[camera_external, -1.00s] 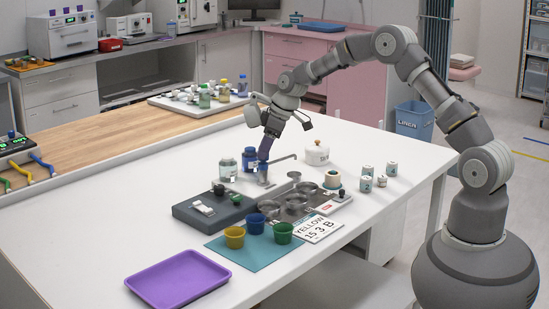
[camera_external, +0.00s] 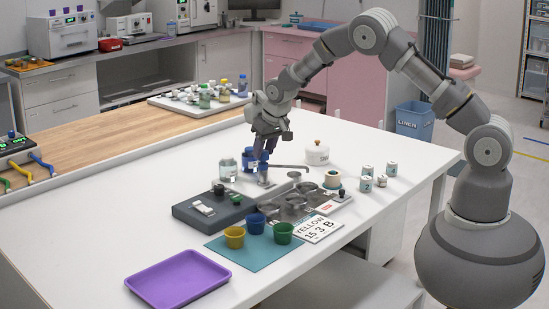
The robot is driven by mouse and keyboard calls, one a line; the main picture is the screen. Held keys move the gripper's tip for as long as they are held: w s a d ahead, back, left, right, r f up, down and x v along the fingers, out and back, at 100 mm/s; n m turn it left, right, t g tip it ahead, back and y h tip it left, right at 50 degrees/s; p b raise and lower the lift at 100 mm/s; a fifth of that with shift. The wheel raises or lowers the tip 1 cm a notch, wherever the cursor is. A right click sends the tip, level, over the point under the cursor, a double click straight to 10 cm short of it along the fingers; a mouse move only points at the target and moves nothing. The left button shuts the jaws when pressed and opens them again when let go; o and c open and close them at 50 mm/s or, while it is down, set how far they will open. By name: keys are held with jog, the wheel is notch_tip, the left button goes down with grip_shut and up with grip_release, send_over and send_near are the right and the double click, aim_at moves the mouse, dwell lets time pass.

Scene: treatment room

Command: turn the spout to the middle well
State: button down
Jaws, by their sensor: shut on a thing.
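The thin grey spout (camera_external: 292,167) reaches right from a short upright post (camera_external: 263,180) at the back of the metal unit (camera_external: 318,207). Its free end is near the far edge of the round metal wells, to the left of the white lidded pot. Several wells (camera_external: 307,188) are sunk in the unit; which one is the middle well I cannot tell for sure. My gripper (camera_external: 263,168) points down over the post and is shut on the spout at its post end. The fingers partly hide this end.
A clear jar (camera_external: 228,171) and a blue jar (camera_external: 249,160) stand close left of my gripper. A white lidded pot (camera_external: 317,155) stands right. Yellow (camera_external: 234,237), blue (camera_external: 255,224) and green (camera_external: 282,233) cups stand in front. A purple tray (camera_external: 178,281) lies front left.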

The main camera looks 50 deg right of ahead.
jog(key=m+p, duration=0.1)
jog(key=m+h, duration=0.1)
jog(key=m, duration=0.1)
jog(key=shift+a+r+m+g+p, duration=0.1)
jog(key=shift+a+m+g+p, duration=0.05)
jog(key=shift+m+g+p, duration=0.2)
jog(key=shift+w+m+g+h+p, duration=0.15)
jog(key=shift+m+h+p, duration=0.2)
jog(key=shift+m, duration=0.5)
jog(key=shift+s+m+g+h+p, duration=0.1)
jog(key=shift+m+h+p, duration=0.25)
jog(key=shift+m, duration=0.45)
jog(key=c, duration=0.7)
grip_release()
jog(key=shift+c, duration=0.2)
jog(key=p+v, duration=0.1)
jog(key=v, duration=0.6)
jog(key=shift+r+p, duration=0.25)
jog(key=shift+p, duration=0.1)
